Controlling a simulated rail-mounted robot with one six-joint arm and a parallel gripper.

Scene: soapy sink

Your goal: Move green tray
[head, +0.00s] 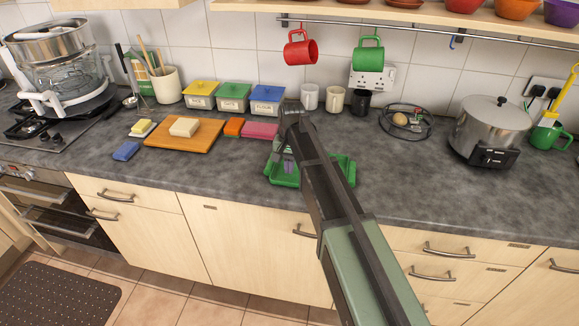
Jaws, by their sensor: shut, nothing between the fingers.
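The green tray (284,181) lies on the grey counter near its front edge. My arm crosses in front of the tray and hides its middle; parts of its green rim show on both sides. Something small and purple (289,167) shows inside the tray at the left of my arm. My gripper (284,145) is at the far end of the arm, by the tray's back left part. It is shut and holds nothing. Its fingertips are small and partly hidden, so I cannot tell whether they touch the tray.
A wooden board (183,141) with a pale block lies to the left. Orange and pink blocks (259,130) sit just left of the tray. Lidded canisters and cups (334,100) stand behind. A pot (490,124) stands far right. The counter right of the tray is clear.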

